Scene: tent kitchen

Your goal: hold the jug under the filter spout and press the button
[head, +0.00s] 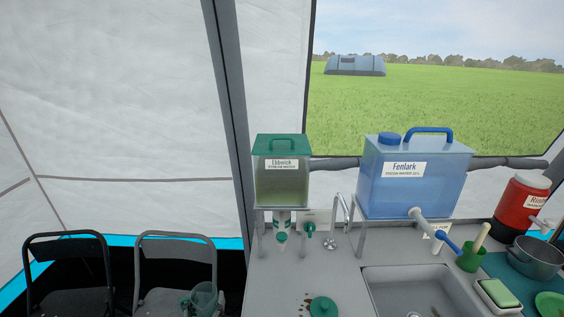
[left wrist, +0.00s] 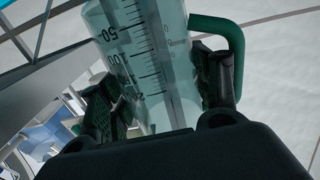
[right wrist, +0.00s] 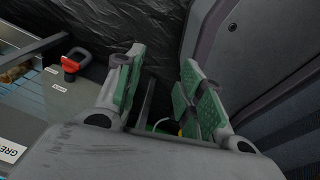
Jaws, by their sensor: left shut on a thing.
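The clear jug (head: 205,298) with a green handle is low in the head view, in front of a folding chair, left of the counter. In the left wrist view the jug (left wrist: 150,45) shows dark scale marks. My left gripper (head: 188,303) is shut on it, fingers on either side of its wall. The filter (head: 281,221) with its green spout (head: 281,238) hangs under the green-lidded Ebbwick stream water tank (head: 283,183). A green knob (head: 309,229) sits beside it; I cannot tell whether it is the button. My right gripper (right wrist: 163,78) is open and empty, outside the head view.
The blue Fenlark tank (head: 415,178) stands right of the filter, above the sink (head: 415,287). A thin metal tap (head: 342,215) rises between them. A round green lid (head: 323,307) lies on the counter below the filter. Folding chairs (head: 68,250) stand at the left.

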